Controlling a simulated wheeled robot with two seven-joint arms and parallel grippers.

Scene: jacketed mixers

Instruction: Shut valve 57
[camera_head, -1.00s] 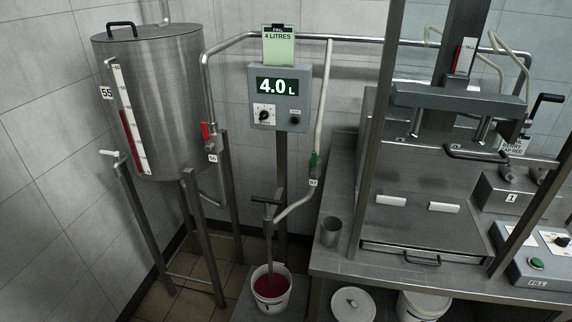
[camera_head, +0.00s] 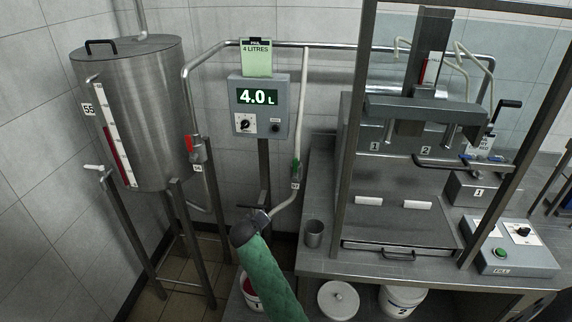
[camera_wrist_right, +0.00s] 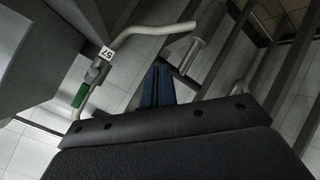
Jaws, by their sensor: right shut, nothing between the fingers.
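Valve 57 is on the pale pipe right of the display box, with a green handle (camera_head: 296,166) and a tag "57" (camera_head: 295,185). The handle lies roughly along the pipe. In the wrist view the green handle (camera_wrist_right: 79,96) and tag (camera_wrist_right: 106,53) are at the left, apart from my fingers. My right gripper (camera_wrist_right: 157,84) is shut and empty, its blue fingers together in the middle of that view. In the head view my green-sleeved right arm reaches up from the bottom, below and left of the valve; its fingers are not clear there. My left gripper is out of view.
A display box (camera_head: 259,107) reads 4.0 L under a "4 LITRES" card (camera_head: 256,58). Red-handled valve 56 (camera_head: 190,144) is by the steel tank (camera_head: 140,110). A bucket (camera_head: 248,291) with red liquid is partly behind my arm. A steel cup (camera_head: 314,234) stands on the bench.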

